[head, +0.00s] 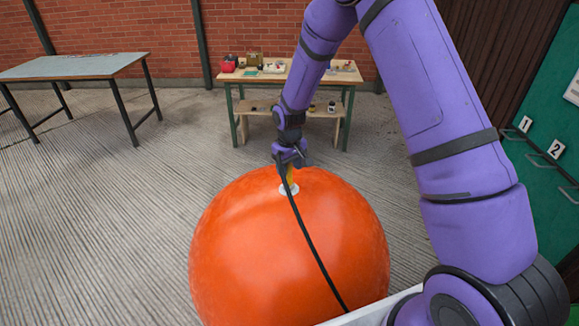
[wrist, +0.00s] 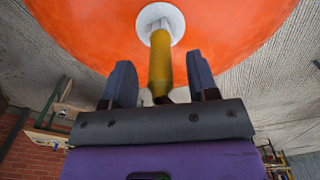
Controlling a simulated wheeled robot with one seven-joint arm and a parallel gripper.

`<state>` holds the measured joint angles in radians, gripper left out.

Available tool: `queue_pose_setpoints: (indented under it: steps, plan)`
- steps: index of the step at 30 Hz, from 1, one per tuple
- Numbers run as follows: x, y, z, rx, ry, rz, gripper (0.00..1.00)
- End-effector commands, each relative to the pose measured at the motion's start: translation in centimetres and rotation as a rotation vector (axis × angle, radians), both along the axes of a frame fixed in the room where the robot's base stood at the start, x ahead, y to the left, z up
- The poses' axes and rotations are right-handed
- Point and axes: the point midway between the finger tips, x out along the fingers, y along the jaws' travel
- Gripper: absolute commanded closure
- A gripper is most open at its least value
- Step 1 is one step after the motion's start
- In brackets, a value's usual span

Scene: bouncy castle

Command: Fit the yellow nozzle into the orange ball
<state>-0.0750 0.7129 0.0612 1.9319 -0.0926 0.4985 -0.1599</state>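The big orange ball (head: 325,240) rests on the floor in front of me, with a round white valve (head: 289,189) on its upper side. The yellow nozzle (head: 290,174) stands at the valve. In the wrist view the nozzle (wrist: 160,65) has its pale tip at the middle of the white valve (wrist: 172,22); how deep it sits I cannot tell. My gripper (head: 288,164) is above the valve. Its two fingers (wrist: 160,72) are apart on either side of the nozzle, with a gap showing at each side.
A black hose (head: 312,245) runs from near the nozzle over the ball's front. A wooden workbench (head: 340,76) with small items stands behind. A blue-topped table (head: 75,66) is at the left. A green board with hooks (head: 545,120) is at the right. The floor at the left is clear.

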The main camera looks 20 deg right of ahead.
Motion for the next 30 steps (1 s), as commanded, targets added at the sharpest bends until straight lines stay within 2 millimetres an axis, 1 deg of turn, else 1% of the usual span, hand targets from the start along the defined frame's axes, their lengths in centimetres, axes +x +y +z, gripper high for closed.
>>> queue_pose_setpoints:
  steps: [5, 8, 11, 21, 25, 30]
  plan:
    - [0.0, 0.0, 0.1, 0.000, 0.000, 0.000, 0.46]
    - [0.0, 0.0, 0.6, 0.000, -0.001, 0.000, 0.46]
    - [0.1, 0.0, 1.8, 0.000, -0.002, 0.000, 0.46]
    - [0.1, 0.0, 8.1, 0.000, -0.003, -0.001, 0.46]
    - [0.0, 0.0, 9.7, 0.001, -0.002, -0.001, 0.46]
    - [0.0, 0.0, 10.7, 0.000, 0.000, 0.000, 0.46]
